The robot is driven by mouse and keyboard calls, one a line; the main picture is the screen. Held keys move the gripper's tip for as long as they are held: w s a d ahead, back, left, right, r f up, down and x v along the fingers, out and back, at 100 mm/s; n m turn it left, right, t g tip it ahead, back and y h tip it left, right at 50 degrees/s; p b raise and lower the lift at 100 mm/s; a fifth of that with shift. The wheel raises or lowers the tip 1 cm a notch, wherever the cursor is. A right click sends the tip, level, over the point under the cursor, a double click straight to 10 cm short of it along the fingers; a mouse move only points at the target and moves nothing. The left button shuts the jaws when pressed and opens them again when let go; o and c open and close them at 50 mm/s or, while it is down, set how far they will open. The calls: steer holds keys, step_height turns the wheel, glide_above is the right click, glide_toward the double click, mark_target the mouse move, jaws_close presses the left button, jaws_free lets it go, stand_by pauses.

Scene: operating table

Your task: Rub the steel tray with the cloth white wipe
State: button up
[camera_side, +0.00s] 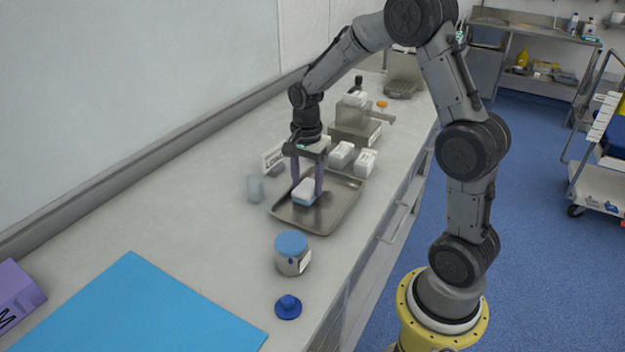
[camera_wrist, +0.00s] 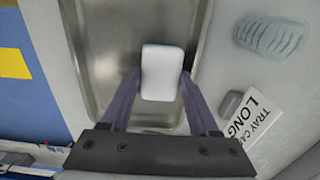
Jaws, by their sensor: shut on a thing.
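The steel tray (camera_side: 335,207) is a shallow metal tray on the counter, and its bare floor also shows in the wrist view (camera_wrist: 105,60). My gripper (camera_side: 306,192) points down over the tray, with its purple fingers on either side of the white wipe (camera_side: 305,190). The wipe is a folded block, white on top with a light blue lower part in the side view. In the wrist view the wipe (camera_wrist: 162,70) sits between the fingertips of my gripper (camera_wrist: 160,85). My gripper is shut on it. I cannot tell whether its underside touches the tray floor.
A blue-lidded jar (camera_side: 292,254) and a blue knob-like item (camera_side: 288,307) stand in front. White packs (camera_side: 342,155) and a tray card (camera_side: 273,157) lie behind. A blue mat (camera_side: 135,310) covers the near counter.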

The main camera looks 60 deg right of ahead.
steer(key=shift+s, duration=3.2)
steer(key=shift+s+a, duration=0.1)
steer(key=shift+s, duration=0.15)
steer(key=shift+w+a, duration=0.15)
steer(key=shift+a, duration=0.5)
steer(key=shift+w, duration=3.5)
steer(key=shift+s+r, duration=0.1)
steer(key=shift+r, duration=3.9)
